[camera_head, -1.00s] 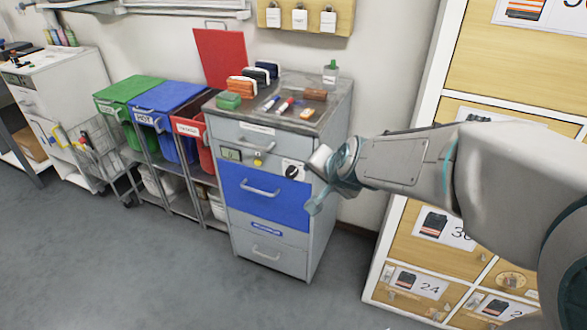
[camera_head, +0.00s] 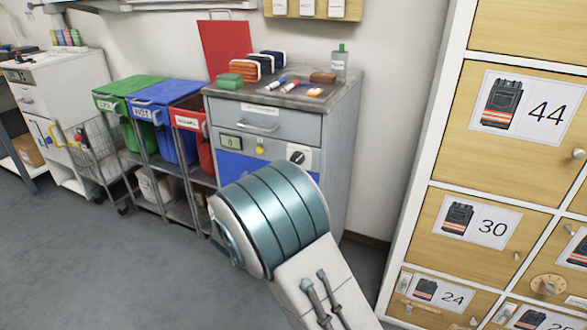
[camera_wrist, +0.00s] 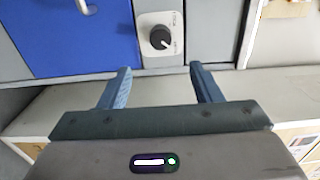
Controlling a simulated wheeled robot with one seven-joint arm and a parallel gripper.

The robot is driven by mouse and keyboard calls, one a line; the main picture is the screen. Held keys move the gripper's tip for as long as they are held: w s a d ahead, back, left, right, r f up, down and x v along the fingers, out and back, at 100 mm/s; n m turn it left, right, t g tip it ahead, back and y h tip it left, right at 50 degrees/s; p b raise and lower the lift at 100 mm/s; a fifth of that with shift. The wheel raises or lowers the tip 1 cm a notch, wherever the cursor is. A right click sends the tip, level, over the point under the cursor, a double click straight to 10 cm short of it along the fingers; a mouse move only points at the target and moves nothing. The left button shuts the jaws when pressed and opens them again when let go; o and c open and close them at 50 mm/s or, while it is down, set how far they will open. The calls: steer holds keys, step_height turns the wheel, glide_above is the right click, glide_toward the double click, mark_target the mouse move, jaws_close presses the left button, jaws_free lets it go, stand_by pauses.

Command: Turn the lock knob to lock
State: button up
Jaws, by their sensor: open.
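The lock knob (camera_head: 298,157) is a black round knob on a white square plate at the upper right of the grey cabinet's (camera_head: 338,140) front. In the wrist view the knob (camera_wrist: 160,38) is seen close, with small unreadable lettering at the plate's right side. My gripper (camera_wrist: 160,68) is open and empty. Its two blue fingers point toward the cabinet, left and right of the knob's line, with the knob beyond their tips and not between them. In the head view my arm hides the gripper and the lower cabinet.
A blue drawer front (camera_wrist: 75,40) with a handle lies left of the knob. A yellow button (camera_head: 260,146) and a small display (camera_head: 231,141) are beside it. Pens and pouches lie on the cabinet top. Coloured bins (camera_head: 180,110) stand left, a wooden locker (camera_head: 490,140) right.

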steer(key=b+x, duration=0.1)
steer(key=x, duration=1.2)
steer(key=shift+b, duration=0.35)
steer(key=shift+c, duration=0.4)
steer(key=c, duration=0.9)
